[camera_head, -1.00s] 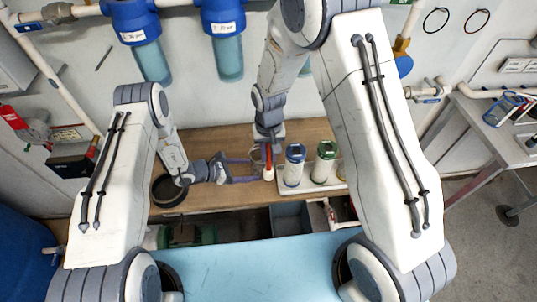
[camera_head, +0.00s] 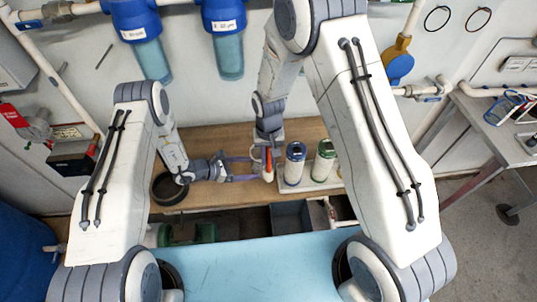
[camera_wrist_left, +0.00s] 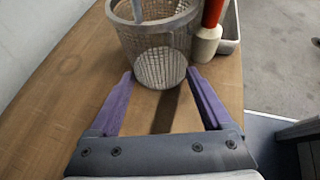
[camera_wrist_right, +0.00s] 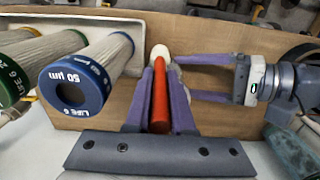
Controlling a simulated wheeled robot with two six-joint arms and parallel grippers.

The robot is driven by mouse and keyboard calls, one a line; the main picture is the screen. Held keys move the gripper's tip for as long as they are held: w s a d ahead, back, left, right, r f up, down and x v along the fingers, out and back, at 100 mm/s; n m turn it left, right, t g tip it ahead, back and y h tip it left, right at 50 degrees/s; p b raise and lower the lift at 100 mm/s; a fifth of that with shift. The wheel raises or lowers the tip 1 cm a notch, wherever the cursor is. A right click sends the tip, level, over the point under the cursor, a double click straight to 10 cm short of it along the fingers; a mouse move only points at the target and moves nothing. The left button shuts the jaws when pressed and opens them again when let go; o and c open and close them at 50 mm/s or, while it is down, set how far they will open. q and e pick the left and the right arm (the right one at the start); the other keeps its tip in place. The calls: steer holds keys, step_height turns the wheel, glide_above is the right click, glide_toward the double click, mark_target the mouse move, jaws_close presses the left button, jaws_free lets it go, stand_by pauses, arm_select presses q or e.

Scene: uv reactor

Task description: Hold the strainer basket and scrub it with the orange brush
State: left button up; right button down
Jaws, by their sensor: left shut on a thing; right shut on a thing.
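The strainer basket (camera_wrist_left: 158,50) is a pale grey mesh cup standing upright on the wooden bench, seen in the left wrist view. My left gripper (camera_wrist_left: 160,80) is shut on it, one purple finger on each side near its lower part; it also shows in the head view (camera_head: 250,168). The orange brush (camera_wrist_right: 160,95) has an orange handle and a cream head (camera_wrist_left: 205,43). My right gripper (camera_wrist_right: 160,100) is shut on the handle. The brush is upright beside the basket, on its right in the left wrist view. I cannot tell whether its head touches the mesh.
Filter cartridges with a blue cap (camera_wrist_right: 75,88) and a green cap (camera_head: 325,150) stand in a white tray (camera_head: 290,185) close to the brush. A dark ring (camera_head: 168,188) lies at the bench's left. Blue filter housings (camera_head: 222,20) hang on the wall above.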

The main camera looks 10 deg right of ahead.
arm_select(q)
steer(key=shift+s, duration=0.1)
arm_select(e)
steer(key=shift+w+r, duration=0.1)
steer(key=s+r, duration=0.2)
steer(key=r, duration=0.1)
steer(key=s+r, duration=0.1)
steer(key=r, duration=0.1)
steer(key=shift+d, duration=0.3)
stand_by(0.3)
arm_select(q)
steer(key=o, duration=0.8)
steer(key=shift+d, duration=0.1)
steer(key=shift+c, duration=0.2)
